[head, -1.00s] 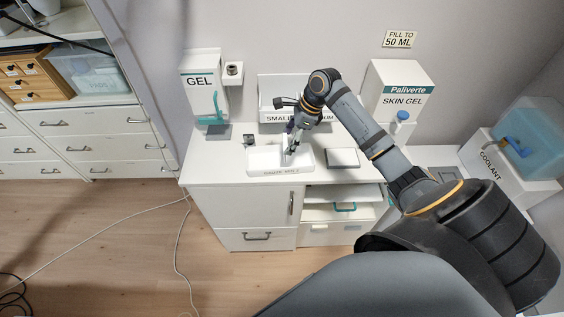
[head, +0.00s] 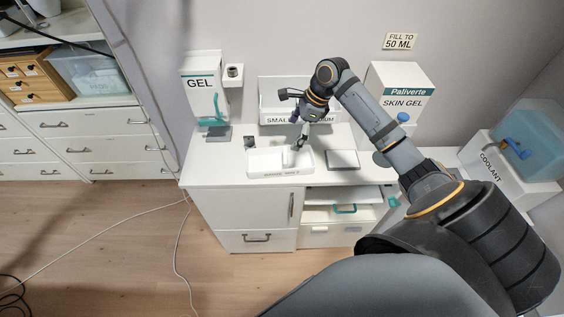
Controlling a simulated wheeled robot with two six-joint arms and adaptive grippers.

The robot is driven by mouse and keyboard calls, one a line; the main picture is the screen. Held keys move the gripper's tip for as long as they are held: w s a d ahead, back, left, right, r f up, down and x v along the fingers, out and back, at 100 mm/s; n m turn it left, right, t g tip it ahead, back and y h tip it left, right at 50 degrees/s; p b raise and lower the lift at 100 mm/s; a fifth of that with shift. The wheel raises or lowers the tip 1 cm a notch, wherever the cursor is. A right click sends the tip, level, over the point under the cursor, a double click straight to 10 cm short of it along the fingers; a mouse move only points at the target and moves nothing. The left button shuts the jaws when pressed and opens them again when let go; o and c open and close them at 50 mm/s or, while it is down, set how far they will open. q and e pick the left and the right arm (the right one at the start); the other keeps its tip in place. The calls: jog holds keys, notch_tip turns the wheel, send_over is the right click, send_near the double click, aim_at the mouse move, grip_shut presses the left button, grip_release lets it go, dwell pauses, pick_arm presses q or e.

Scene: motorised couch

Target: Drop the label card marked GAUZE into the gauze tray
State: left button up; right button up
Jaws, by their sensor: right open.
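The white tray (head: 262,172) sits at the front of the white counter, and the small print on its front looks like GAUZE. My right gripper (head: 300,143) is open just above the tray's back right part, its fingers pointing down. A small pale grey shape (head: 290,158) shows inside the tray below the fingers; it may be the label card, but no word on it is readable. My left gripper is not in view.
Behind the tray stands a white bin (head: 272,90) marked SMALL. A GEL dispenser (head: 198,90) is at left and a Paliverte SKIN GEL box (head: 400,92) at right. A flat grey-topped pad (head: 343,159) lies right of the tray.

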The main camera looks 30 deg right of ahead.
jog(key=v, duration=0.8)
jog(key=shift+r, duration=0.2)
jog(key=shift+d, duration=0.1)
